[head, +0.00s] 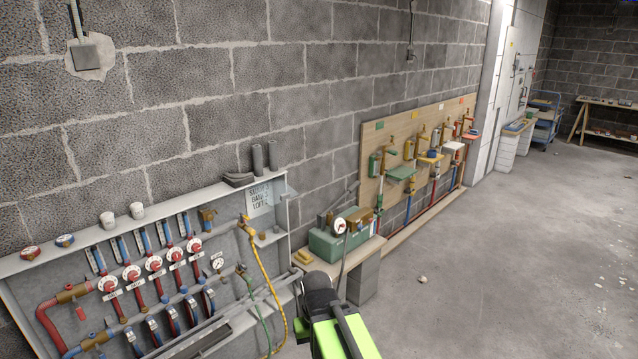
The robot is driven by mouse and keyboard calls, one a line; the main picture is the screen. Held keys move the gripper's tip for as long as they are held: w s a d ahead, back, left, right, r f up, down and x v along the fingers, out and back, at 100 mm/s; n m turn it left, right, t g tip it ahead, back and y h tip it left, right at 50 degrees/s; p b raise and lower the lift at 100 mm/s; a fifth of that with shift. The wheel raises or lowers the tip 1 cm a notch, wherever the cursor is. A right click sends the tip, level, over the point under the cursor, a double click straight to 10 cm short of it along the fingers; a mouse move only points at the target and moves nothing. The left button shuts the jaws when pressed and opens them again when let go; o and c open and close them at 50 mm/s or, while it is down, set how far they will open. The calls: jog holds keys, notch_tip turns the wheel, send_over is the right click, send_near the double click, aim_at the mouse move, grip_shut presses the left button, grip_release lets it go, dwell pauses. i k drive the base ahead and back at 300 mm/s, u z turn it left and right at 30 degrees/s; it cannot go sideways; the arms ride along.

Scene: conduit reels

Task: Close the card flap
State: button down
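A white card with dark lettering (260,198) is fixed at the upper right of the grey manifold cabinet (100,240). My black and green arm rises from the bottom edge, right of the cabinet and below the card. No gripper fingers can be made out, so I cannot see whether they are open or shut.
Red-handled valves (154,263) and pipes fill the cabinet. A yellow hose (262,270) hangs below the card. Dark cylinders (273,157) stand on the cabinet top. A green toolbox (335,245) sits on a bench to the right. The floor (480,270) at right is mostly clear.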

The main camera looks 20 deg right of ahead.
aim_at(283, 197)
jog(key=z, duration=0.05)
jog(key=i, duration=0.8)
jog(key=u, duration=0.55)
jog(key=i, duration=0.6)
jog(key=u, duration=0.6)
